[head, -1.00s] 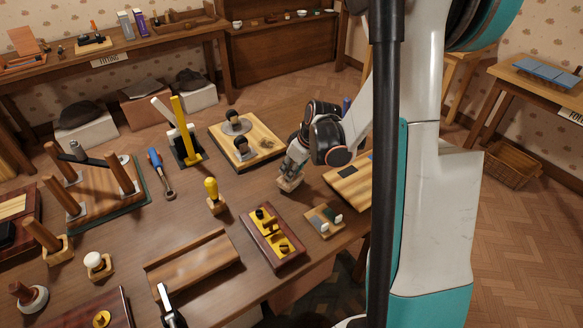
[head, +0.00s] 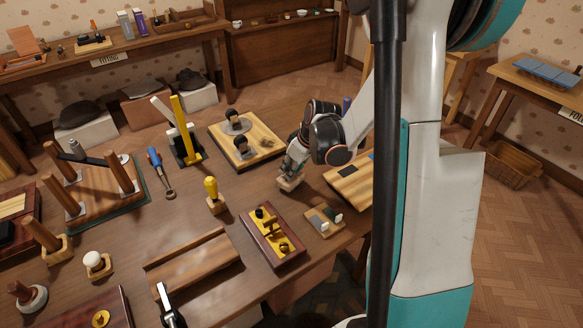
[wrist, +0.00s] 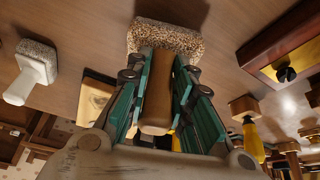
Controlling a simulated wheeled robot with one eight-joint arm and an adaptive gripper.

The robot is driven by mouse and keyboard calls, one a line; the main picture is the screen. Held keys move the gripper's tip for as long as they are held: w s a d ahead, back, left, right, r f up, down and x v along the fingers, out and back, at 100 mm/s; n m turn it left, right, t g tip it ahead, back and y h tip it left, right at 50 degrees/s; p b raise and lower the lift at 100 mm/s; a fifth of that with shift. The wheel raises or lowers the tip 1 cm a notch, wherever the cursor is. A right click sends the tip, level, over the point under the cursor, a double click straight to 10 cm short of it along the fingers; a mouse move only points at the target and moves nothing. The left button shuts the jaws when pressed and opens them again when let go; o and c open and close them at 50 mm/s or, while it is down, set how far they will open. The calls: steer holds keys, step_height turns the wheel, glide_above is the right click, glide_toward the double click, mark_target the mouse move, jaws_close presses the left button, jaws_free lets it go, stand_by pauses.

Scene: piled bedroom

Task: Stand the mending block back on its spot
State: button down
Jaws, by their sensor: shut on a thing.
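My gripper (wrist: 158,95) is shut on the brown wooden handle (wrist: 157,105) of a block with a pale, speckled, rough base (wrist: 165,38). I take this to be the mending block, though no label on it shows. In the head view my gripper (head: 291,170) is over the right part of the workbench, with the pale block (head: 289,185) low beneath its fingers. I cannot tell whether the block touches the bench top. The block's spot cannot be made out for certain.
A board with dark knobbed pieces (head: 257,137) lies behind left of my gripper. A small board with pale-knobbed pieces (head: 318,224) and a red-brown tray with yellow inlay (head: 262,252) lie in front. A yellow-handled tool (head: 211,188) stands left. Bare bench lies between.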

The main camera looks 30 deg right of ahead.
steer(key=shift+f+b, duration=0.8)
steer(key=shift+f, duration=0.15)
steer(key=c, duration=1.3)
jaws_free()
steer(key=shift+c, duration=0.2)
steer(key=shift+r, duration=0.1)
steer(key=p+v, duration=0.5)
steer(key=v, duration=0.3)
